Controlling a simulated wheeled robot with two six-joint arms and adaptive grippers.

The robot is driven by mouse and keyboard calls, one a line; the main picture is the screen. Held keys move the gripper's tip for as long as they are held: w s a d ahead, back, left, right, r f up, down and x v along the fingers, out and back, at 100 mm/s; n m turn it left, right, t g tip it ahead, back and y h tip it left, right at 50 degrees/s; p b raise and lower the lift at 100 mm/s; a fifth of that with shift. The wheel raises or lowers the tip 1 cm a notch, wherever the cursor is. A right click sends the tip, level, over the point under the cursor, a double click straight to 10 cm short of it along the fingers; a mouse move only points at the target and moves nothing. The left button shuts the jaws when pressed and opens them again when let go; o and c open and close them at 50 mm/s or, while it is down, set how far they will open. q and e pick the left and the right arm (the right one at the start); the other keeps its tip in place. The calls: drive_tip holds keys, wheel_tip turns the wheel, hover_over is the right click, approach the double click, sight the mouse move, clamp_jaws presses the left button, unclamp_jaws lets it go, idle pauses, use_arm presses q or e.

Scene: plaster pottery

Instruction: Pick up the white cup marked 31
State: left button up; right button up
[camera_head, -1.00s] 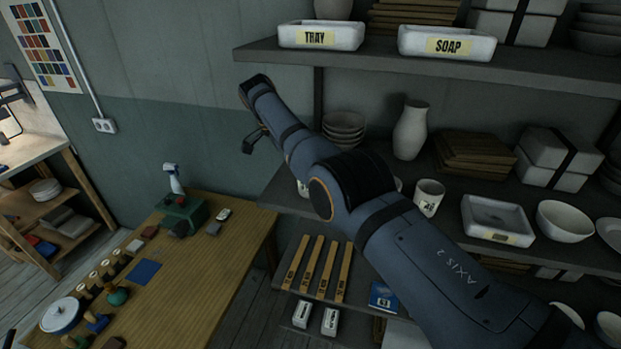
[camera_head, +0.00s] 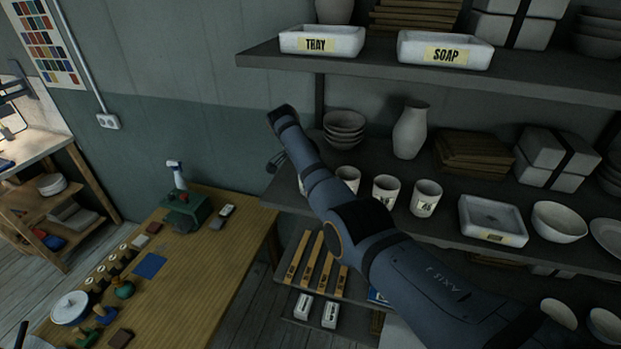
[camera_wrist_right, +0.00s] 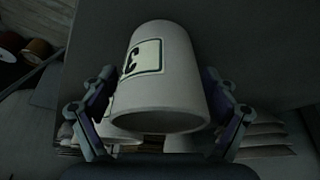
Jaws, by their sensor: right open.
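In the right wrist view a white cup (camera_wrist_right: 172,75) with a cream label fills the middle. The label shows a 3; the rest of its marking is turned out of sight. My right gripper (camera_wrist_right: 157,78) is open, one finger on each side of this cup, with no clear grip on it. In the head view my right gripper (camera_head: 277,160) is small and dark at the left end of the middle shelf. Several white labelled cups stand there, among them a left one (camera_head: 347,176), a middle one (camera_head: 384,190) and a right one (camera_head: 426,198). Their numbers are too small to read surely.
The middle shelf also holds stacked bowls (camera_head: 344,128), a vase (camera_head: 410,132) and a shallow dish (camera_head: 492,219). The upper shelf (camera_head: 400,68) overhangs it. A wooden workbench (camera_head: 190,270) with tools stands at the left. Part of another cup (camera_wrist_right: 88,130) shows behind the near cup.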

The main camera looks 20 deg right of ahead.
drive_tip(key=shift+a, duration=0.15)
drive_tip(key=c, duration=1.4)
